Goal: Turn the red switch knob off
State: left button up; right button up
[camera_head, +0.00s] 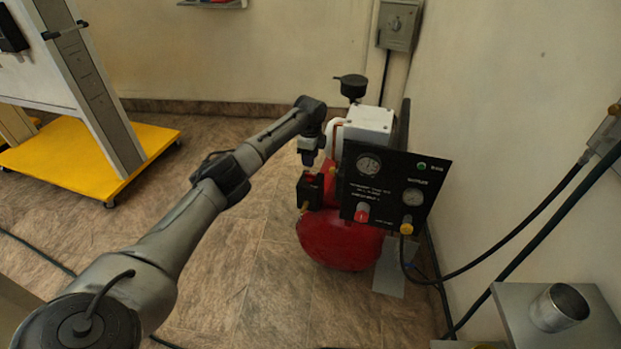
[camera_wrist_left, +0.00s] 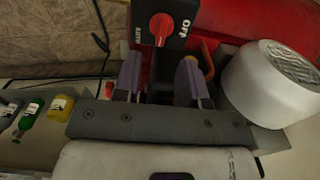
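The red switch knob (camera_wrist_left: 162,28) sits on a black switch box (camera_wrist_left: 181,14) marked OFF and AUTO in the left wrist view. The black box (camera_head: 309,193) is on the near left side of the red compressor tank (camera_head: 340,240) in the head view. My left gripper (camera_head: 311,158) is just above the box, pointing down. In the left wrist view its two fingers (camera_wrist_left: 160,82) are apart with a gap between them, and the knob lies beyond the fingertips, not held. My right gripper is not in view.
A black gauge panel (camera_head: 390,185) with another red knob (camera_head: 362,212) stands right of the switch box. A white cylinder (camera_wrist_left: 272,80) is close to the right finger. Hoses run to the right wall. Open tiled floor (camera_head: 225,260) lies left of the tank.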

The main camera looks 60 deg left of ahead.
aim_at(310, 174)
pick_arm(q)
notch_tip(310, 174, down, 6)
jog(key=b, duration=0.2)
jog(key=shift+w+r+b, duration=0.1)
jog(key=shift+r+b, duration=0.1)
jog(key=shift+b, duration=0.1)
jog(key=shift+f, duration=0.6)
jog(key=shift+f+b, duration=0.1)
jog(key=shift+b, duration=0.25)
grip_shut()
